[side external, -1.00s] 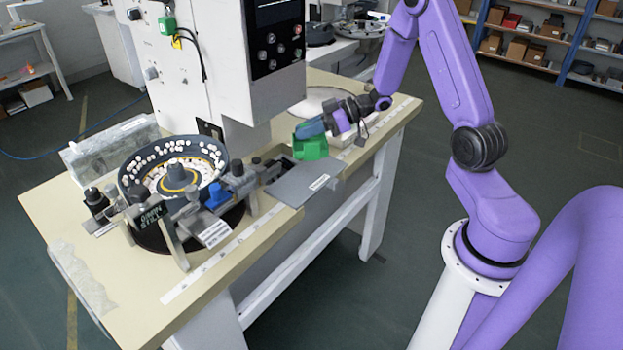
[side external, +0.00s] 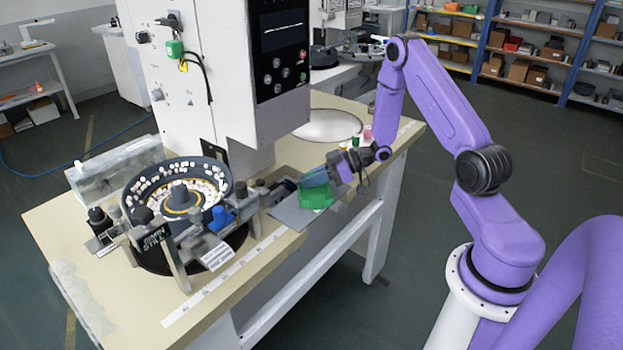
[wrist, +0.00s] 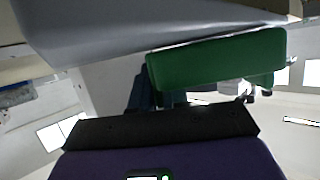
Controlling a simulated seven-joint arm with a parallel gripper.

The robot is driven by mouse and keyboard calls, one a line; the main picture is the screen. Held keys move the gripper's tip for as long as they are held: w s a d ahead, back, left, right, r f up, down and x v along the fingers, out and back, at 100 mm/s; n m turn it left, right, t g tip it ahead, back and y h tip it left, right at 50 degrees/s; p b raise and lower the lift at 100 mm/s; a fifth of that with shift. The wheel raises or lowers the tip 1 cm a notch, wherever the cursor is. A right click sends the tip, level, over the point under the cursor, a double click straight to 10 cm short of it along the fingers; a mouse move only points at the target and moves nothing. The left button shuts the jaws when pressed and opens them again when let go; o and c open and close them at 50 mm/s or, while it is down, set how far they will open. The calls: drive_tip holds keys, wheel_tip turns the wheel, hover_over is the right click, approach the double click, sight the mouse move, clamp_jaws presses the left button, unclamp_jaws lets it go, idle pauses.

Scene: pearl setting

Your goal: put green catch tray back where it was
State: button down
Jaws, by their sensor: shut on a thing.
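The green catch tray (side external: 316,196) is over the grey plate (side external: 292,215) at the table's front edge in the side view. It is low, at or just above the plate; I cannot tell whether it touches. My gripper (side external: 328,178) is shut on the tray from its right, back side. In the wrist view the green tray (wrist: 215,62) spans the middle right, and the fingers are mostly hidden behind it. A large grey surface fills the top of that view.
A bowl feeder (side external: 178,190) with many white pieces stands left of the plate, with blocks and fittings between them. The white machine column (side external: 215,80) rises behind. A round pale disc (side external: 328,126) lies on the table farther back. Floor is open beyond the front edge.

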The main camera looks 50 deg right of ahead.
drive_tip(key=c, duration=1.1)
unclamp_jaws()
drive_tip(key=shift+f, duration=0.1)
